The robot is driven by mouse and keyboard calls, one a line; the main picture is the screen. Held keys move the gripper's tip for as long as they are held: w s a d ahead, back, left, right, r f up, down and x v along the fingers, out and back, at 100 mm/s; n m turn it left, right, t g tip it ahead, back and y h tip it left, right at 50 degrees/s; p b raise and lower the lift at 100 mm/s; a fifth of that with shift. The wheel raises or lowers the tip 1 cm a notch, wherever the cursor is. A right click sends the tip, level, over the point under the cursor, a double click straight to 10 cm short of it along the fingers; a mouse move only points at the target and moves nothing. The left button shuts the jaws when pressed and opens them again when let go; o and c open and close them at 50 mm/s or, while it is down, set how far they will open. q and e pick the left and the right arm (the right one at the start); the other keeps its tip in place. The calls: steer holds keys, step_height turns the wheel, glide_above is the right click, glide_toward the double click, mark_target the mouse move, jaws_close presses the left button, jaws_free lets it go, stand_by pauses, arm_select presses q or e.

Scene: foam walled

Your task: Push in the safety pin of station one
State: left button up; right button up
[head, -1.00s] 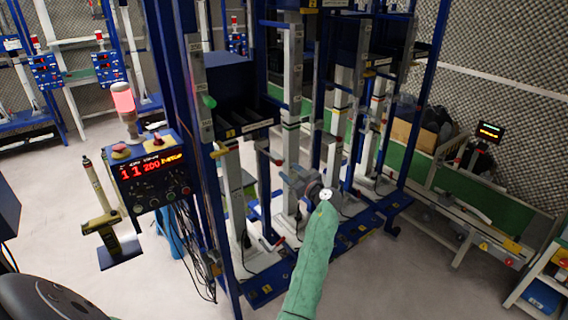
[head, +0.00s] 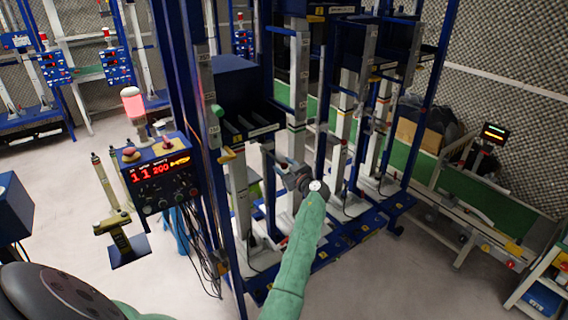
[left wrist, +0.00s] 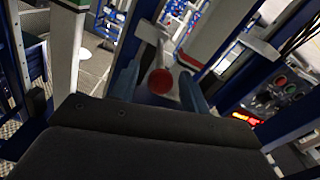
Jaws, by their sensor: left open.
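A red round knob (left wrist: 160,82) on a light shaft, seemingly the safety pin, shows in the left wrist view. It lies between the two blue-grey fingers of my open left gripper (left wrist: 158,92), and I cannot tell whether they touch it. In the head view my left gripper (head: 284,166) reaches in at the front of the blue rack (head: 247,165), beside its white posts. The knob is hidden or too small to tell there. My right gripper is not in view.
A control box (head: 160,172) with red digits and a lit beacon (head: 134,104) stand left of the rack. A green knob (head: 217,110) is on the rack's left post. Blue uprights stand close around my left arm.

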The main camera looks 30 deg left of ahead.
mark_target(271, 154)
arm_select(q)
steer(key=shift+w+a, duration=0.15)
steer(key=shift+a, duration=0.05)
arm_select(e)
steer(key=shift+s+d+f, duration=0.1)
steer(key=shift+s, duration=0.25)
